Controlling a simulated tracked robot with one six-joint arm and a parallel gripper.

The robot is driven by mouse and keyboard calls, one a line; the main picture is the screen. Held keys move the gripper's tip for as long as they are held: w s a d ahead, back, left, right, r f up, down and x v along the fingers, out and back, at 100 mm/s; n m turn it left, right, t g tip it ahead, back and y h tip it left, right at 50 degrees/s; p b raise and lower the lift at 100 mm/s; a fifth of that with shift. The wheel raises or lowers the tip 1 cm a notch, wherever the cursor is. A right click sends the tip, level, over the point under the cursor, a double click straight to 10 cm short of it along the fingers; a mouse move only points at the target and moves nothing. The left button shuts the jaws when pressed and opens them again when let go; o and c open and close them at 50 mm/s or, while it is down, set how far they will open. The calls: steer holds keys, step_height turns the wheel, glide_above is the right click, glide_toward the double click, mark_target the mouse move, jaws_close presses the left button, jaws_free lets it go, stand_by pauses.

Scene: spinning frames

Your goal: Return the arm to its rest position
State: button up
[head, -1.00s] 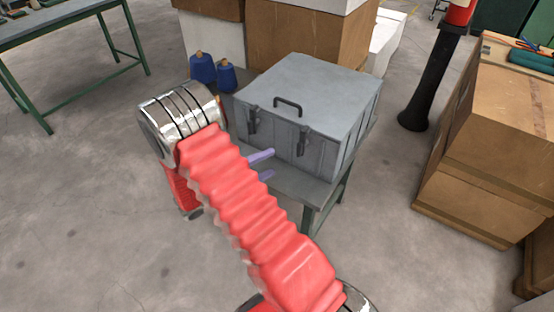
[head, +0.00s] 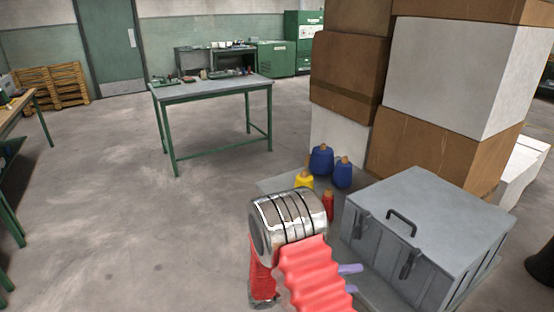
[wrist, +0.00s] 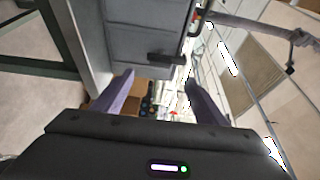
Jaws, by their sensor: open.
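My arm, a red ribbed sleeve with a silver joint, shows at the bottom middle of the head view. The tips of my gripper (head: 350,278), two purple fingers, show just right of the sleeve, in front of the left part of the grey metal box. In the wrist view my gripper (wrist: 157,92) has its two fingers wide apart with nothing held between them. The grey box (head: 435,215), lid closed with a black handle, sits on a low table; a grey panel with a dark latch also shows close by in the wrist view (wrist: 140,35).
Blue spools (head: 321,160), a yellow spool (head: 304,181) and a red spool (head: 328,205) stand left of the box. Stacked cartons (head: 345,75) rise behind. A green-legged table (head: 215,90) stands farther back. The floor (head: 120,220) on the left is clear.

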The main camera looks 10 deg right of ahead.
steer(key=s+f+m+g+y, duration=0.45)
steer(key=s+m, duration=0.25)
steer(key=m, duration=0.3)
steer(key=s+a+r+m+y, duration=0.45)
steer(key=s+a+m, duration=0.2)
steer(key=m, duration=0.55)
steer(key=s+a+r+m+t+y, duration=0.3)
steer(key=r+m, duration=0.4)
steer(key=r, duration=0.4)
steer(key=s+a+r+m+t+y, duration=0.3)
steer(key=r+m+t+y, duration=0.3)
steer(key=r, duration=0.5)
steer(key=shift+r+m+t, duration=0.3)
steer(key=shift+m+t, duration=0.05)
steer(key=shift+m, duration=0.25)
